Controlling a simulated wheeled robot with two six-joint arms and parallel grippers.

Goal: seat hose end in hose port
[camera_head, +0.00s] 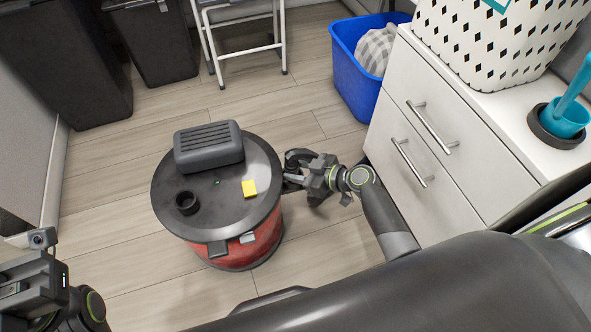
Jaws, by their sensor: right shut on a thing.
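A round vacuum with a red body (225,255) and dark grey lid (232,205) stands on the floor. The hose port (187,203) appears to be the short black open collar at the left of the lid. My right gripper (291,181) is at the lid's right edge, shut on what appears to be the dark hose end. A dark curved hose (299,157) shows behind and beside this gripper. The hose end itself is mostly hidden and sits apart from the port. My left gripper (30,285) is at the lower left, its fingers unclear.
The lid bears a ribbed grey handle block (208,147) and a yellow piece (249,188). A white drawer cabinet (395,125) and blue bin (355,85) stand to the right. Dark bins (60,65) and a metal-legged stool (240,27) are behind. Floor left of the vacuum is clear.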

